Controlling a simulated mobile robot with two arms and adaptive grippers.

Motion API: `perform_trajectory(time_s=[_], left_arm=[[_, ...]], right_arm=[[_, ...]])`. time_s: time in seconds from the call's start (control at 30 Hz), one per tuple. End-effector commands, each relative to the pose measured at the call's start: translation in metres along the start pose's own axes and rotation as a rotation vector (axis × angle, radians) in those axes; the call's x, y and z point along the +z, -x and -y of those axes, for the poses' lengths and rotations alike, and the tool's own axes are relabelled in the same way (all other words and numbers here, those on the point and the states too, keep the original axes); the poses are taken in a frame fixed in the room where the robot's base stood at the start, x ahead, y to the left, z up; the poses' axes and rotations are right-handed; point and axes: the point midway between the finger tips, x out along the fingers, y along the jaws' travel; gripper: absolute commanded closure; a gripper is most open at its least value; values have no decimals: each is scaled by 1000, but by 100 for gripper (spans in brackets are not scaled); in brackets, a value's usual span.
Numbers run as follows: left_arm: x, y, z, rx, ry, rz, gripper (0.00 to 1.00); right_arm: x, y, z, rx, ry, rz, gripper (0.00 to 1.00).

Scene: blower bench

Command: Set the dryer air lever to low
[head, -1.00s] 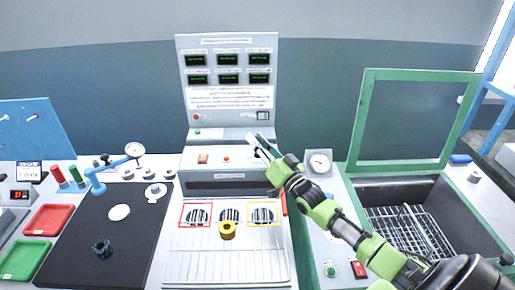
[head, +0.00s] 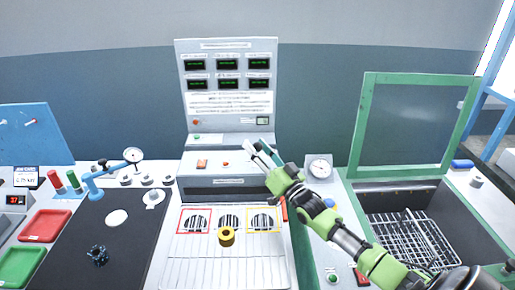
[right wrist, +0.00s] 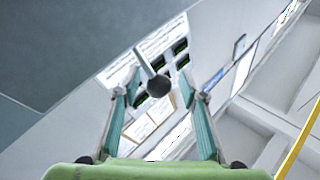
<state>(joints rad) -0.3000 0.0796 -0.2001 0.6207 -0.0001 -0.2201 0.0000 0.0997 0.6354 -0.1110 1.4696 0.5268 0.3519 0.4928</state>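The lever shows in the right wrist view as a grey rod with a dark ball knob (right wrist: 158,86). My right gripper (right wrist: 160,96) is open, with one teal-padded finger on each side of the knob; I cannot tell whether either touches it. In the head view my right gripper (head: 262,153) reaches in front of the right part of the dryer console (head: 228,100), and I cannot make out the lever there. My left gripper is not in view.
A yellow ring (head: 227,237) sits on the slatted bench top below the console. A green-framed bin with a raised lid (head: 410,125) is at the right. A black mat (head: 135,225) lies at the left.

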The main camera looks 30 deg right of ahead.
Motion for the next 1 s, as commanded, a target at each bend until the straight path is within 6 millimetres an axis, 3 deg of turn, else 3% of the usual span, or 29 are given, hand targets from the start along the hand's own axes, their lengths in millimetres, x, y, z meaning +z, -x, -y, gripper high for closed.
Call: perform_trajectory(time_s=[0.27, 0.7, 1.0], left_arm=[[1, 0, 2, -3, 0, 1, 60], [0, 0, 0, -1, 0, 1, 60], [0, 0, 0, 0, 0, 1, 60]], right_arm=[[0, 11, -1, 1, 0, 1, 61], [1, 88, 0, 2, 0, 3, 61], [0, 118, 0, 1, 0, 0, 61]])
